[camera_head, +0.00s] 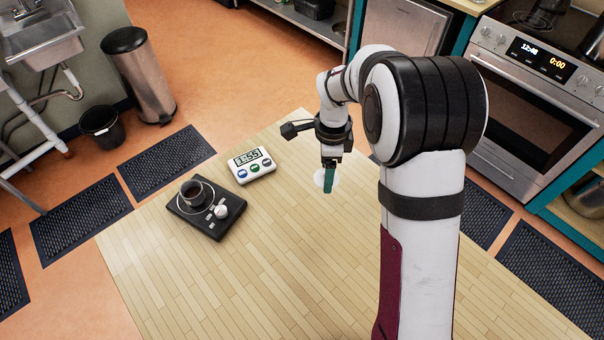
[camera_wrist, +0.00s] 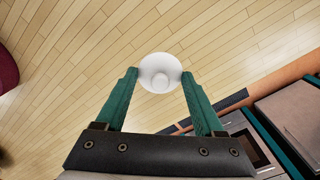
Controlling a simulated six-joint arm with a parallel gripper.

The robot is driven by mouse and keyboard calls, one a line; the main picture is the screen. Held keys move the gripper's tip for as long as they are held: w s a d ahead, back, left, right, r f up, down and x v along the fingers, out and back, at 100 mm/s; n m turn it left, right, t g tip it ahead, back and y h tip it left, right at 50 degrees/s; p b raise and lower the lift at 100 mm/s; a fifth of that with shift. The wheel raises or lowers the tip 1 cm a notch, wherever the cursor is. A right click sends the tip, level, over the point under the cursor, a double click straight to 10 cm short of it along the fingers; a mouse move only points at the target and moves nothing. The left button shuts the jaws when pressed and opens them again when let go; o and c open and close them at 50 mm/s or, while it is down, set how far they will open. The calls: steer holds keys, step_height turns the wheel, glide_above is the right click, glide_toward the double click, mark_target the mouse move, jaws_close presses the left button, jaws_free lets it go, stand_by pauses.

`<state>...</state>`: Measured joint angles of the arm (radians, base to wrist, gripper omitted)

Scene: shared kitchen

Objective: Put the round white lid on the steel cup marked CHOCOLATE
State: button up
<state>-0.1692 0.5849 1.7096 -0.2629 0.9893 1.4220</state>
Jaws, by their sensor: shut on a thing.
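The round white lid (camera_wrist: 160,73) is between the green fingertips of my gripper (camera_wrist: 160,76), its round knob facing the wrist camera. In the head view the lid (camera_head: 319,178) shows as a pale disc partly behind my gripper (camera_head: 328,182). My gripper is shut on the lid by its edges, right of the timer; its height above the table is hard to tell. A small steel cup (camera_head: 187,201) with a dark inside stands upright and open on a black tray (camera_head: 207,228) at left. No marking on it is readable. My gripper is well to the right of it.
A white knob-like piece (camera_head: 221,211) sits beside the cup on the tray. A white timer (camera_head: 251,166) with a display lies between the tray and my gripper. The wooden table (camera_head: 250,280) is clear in front.

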steer(key=shift+d+r, duration=0.25)
steer(key=shift+d, duration=0.05)
steer(key=w+a+r+n, duration=0.1)
steer(key=w+a+n, duration=0.2)
steer(key=a, duration=1.4)
steer(key=s+a+n, duration=0.1)
steer(key=s+a, duration=0.2)
steer(key=a, duration=0.5)
steer(key=s+a+n, duration=0.1)
steer(key=s+a, duration=0.1)
steer(key=a, duration=0.6)
steer(key=shift+s+d+f, duration=0.1)
steer(key=shift+f, duration=1.05)
steer(key=shift+d+f, duration=0.1)
steer(key=shift+f, duration=1)
steer(key=shift+f, duration=0.45)
steer(key=o, duration=1)
